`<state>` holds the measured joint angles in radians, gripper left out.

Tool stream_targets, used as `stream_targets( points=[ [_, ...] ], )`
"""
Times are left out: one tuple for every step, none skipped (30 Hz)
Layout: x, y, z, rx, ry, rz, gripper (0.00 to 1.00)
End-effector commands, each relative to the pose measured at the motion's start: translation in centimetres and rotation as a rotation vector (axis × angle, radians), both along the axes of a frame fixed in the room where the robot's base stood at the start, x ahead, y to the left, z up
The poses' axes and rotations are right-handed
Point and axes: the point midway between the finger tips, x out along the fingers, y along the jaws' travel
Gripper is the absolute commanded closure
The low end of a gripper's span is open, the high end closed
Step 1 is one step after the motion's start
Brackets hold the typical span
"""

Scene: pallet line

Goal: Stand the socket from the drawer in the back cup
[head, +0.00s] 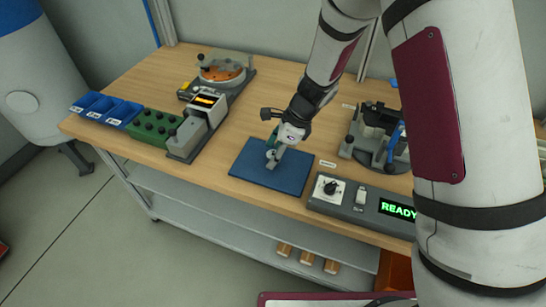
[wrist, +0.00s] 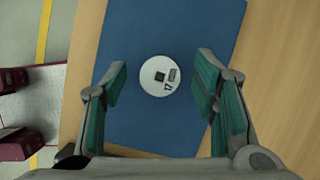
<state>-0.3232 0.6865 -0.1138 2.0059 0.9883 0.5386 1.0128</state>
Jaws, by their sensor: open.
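A round pale socket (wrist: 159,76) with a dark square hole and a "17" mark on its top stands on the blue mat (wrist: 132,35). The mat also shows in the head view (head: 293,178). My gripper (wrist: 163,88) is open, with its green-padded fingers on either side of the socket and a gap on each side. In the head view my gripper (head: 273,149) points down over the mat. How far the fingertips are above the mat is hard to tell. I cannot make out for certain which parts are the drawer and the back cup.
A green block (head: 155,127) with dark round spots and blue labelled bins (head: 106,108) stand at the left. A grey device (head: 190,135) is beside them. A dark fixture with a blue handle (head: 374,135) and a control box reading READY (head: 345,203) are at the right.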

Motion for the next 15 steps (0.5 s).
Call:
stream_targets(
  points=[
    [0.02,0.00,0.03,0.000,0.000,0.000,0.46],
    [0.02,0.00,0.03,0.000,0.000,0.000,0.46],
    [0.01,-0.01,0.04,0.000,0.000,0.000,0.46],
    [0.01,-0.01,0.04,0.000,0.000,0.001,0.53],
    [0.02,-0.01,0.04,0.000,0.000,0.001,0.60],
    [0.01,-0.01,0.05,0.000,0.000,0.001,0.69],
    [0.01,-0.01,0.05,0.000,0.000,0.001,0.75],
    [0.01,-0.01,0.05,0.000,0.000,0.001,0.82],
    [0.01,-0.01,0.05,0.000,0.000,0.001,0.91],
    [0.01,-0.01,0.05,0.000,0.000,0.001,0.98],
    [0.01,-0.01,0.05,0.000,0.000,0.001,0.98],
    [0.01,-0.01,0.05,0.000,0.000,0.001,0.98],
    [0.01,-0.01,0.06,0.000,0.000,0.001,0.98],
    [0.01,-0.01,0.06,0.000,0.000,0.001,1.00],
    [0.01,-0.01,0.06,0.000,0.000,0.001,1.00]
  ],
)
